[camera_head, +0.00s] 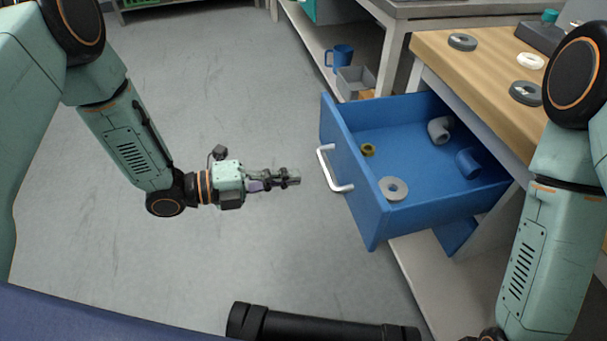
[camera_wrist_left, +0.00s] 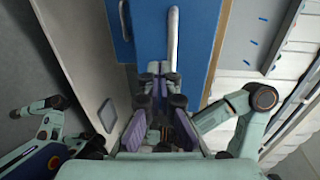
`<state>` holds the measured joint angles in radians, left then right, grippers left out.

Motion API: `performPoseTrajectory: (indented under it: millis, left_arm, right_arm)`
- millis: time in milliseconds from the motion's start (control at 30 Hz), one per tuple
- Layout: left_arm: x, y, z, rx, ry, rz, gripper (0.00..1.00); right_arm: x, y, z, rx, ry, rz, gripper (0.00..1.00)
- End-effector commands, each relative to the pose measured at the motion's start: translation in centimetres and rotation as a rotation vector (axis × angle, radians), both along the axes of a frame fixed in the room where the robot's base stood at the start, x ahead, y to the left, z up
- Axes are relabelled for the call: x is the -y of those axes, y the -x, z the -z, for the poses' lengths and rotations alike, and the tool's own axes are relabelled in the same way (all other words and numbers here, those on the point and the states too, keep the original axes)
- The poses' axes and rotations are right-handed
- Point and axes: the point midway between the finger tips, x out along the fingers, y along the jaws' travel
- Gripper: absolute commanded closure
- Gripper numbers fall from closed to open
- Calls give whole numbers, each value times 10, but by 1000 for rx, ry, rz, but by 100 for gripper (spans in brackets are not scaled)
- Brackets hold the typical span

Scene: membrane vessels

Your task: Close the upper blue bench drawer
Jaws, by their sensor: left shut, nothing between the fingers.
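The upper blue drawer (camera_head: 350,170) stands pulled out from the wooden-topped bench in the head view. Its white bar handle (camera_head: 335,168) is on the front face, toward the left. My left gripper (camera_head: 293,177) is shut and empty, a short gap to the left of the handle and front face. In the left wrist view my left gripper (camera_wrist_left: 162,72) points at the blue drawer front (camera_wrist_left: 150,30), with the white handle (camera_wrist_left: 173,38) beside its fingertips. My right arm is at the right edge of the head view; its gripper is not in view.
The drawer holds grey and blue pipe elbows (camera_head: 440,130), a grey ring (camera_head: 393,188) and an olive ring (camera_head: 368,149). The wooden bench top (camera_head: 490,85) carries several rings. A blue mug (camera_head: 341,58) and grey bin (camera_head: 355,80) stand behind. Floor left of the drawer is clear.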

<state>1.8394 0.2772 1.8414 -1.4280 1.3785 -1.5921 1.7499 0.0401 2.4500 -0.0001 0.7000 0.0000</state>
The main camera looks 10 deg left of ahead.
Motion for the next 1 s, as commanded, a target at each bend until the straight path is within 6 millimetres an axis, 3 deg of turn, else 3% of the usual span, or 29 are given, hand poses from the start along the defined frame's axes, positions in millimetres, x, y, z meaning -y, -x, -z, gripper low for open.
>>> performPoseTrajectory:
  millis: [100,300,1000]
  left_arm:
    - [16,-6,-3,3,-1,4,100]
    - [30,-13,-7,1,1,1,100]
    - [34,-21,-8,2,0,0,100]
  right_arm:
    - [0,0,7,0,0,0,49]
    - [0,0,11,0,0,0,49]
    - [0,0,14,0,0,0,49]
